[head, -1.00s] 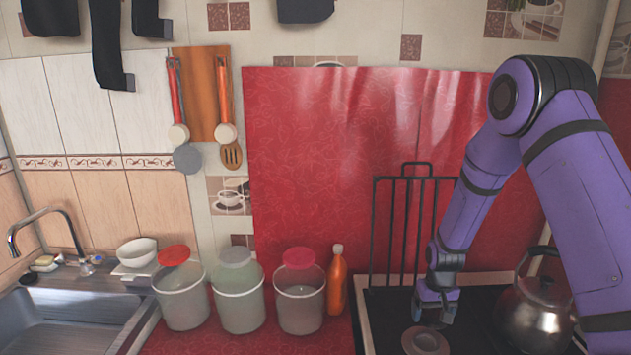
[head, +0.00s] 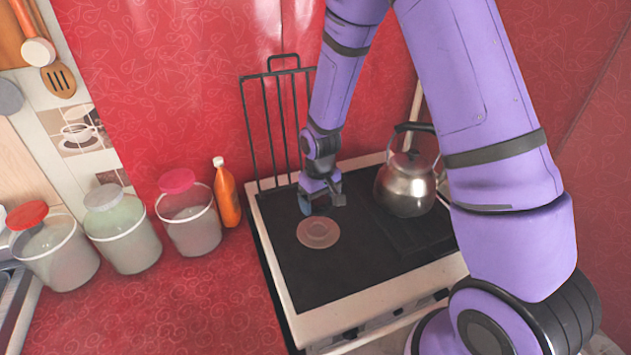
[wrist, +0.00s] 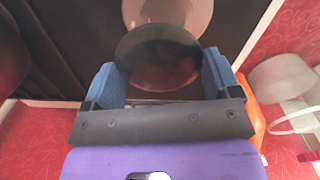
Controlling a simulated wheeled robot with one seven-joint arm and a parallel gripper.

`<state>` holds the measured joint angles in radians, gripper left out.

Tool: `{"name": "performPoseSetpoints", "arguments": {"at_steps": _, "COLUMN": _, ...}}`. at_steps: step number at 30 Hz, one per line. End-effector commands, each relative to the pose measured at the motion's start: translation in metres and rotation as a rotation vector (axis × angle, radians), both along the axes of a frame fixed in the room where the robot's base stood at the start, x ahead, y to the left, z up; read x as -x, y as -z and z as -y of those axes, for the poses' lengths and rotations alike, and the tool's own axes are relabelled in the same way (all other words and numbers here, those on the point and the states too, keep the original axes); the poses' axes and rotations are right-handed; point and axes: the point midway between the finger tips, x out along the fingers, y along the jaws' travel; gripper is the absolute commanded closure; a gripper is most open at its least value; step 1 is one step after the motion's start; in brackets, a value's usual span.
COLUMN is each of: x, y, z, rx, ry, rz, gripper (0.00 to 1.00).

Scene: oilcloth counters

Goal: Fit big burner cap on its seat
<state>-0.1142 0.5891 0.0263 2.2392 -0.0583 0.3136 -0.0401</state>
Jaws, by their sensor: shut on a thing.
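The big burner cap (wrist: 158,58) is a dark round disc between the blue fingers of my gripper (wrist: 160,76) in the wrist view. My gripper is shut on it. In the head view my gripper (head: 322,202) is low over the black stove top (head: 350,268), and the dark cap is hard to make out there. The burner seat (head: 318,232) is a pale brownish round piece on the stove, just in front of my gripper. In the wrist view the seat (wrist: 172,12) shows beyond the cap, which overlaps its near part in the picture; I cannot tell whether they touch.
A steel kettle (head: 408,185) stands on the stove right of my gripper. A black wire rack (head: 275,125) stands upright behind. An orange bottle (head: 228,198) and several lidded jars (head: 190,222) stand left of the stove. The stove's front part is clear.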

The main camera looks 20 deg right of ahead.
Motion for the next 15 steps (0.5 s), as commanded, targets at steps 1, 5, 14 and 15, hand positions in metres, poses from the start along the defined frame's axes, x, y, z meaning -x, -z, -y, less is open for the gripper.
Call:
{"name": "performPoseSetpoints", "arguments": {"at_steps": 1, "x": 0.006, "y": -0.004, "z": -0.004, "rx": 0.001, "ry": -0.02, "rz": 0.001, "gripper": 0.41}}
{"name": "performPoseSetpoints", "arguments": {"at_steps": 5, "x": 0.014, "y": -0.005, "z": -0.009, "rx": 0.001, "ry": -0.043, "rz": 0.0, "gripper": 0.41}}
{"name": "performPoseSetpoints", "arguments": {"at_steps": 14, "x": 0.014, "y": 0.012, "z": -0.009, "rx": 0.001, "ry": -0.043, "rz": -0.001, "gripper": 0.41}}
{"name": "performPoseSetpoints", "arguments": {"at_steps": 15, "x": 0.014, "y": 0.014, "z": -0.009, "rx": 0.001, "ry": -0.043, "rz": -0.002, "gripper": 0.41}}
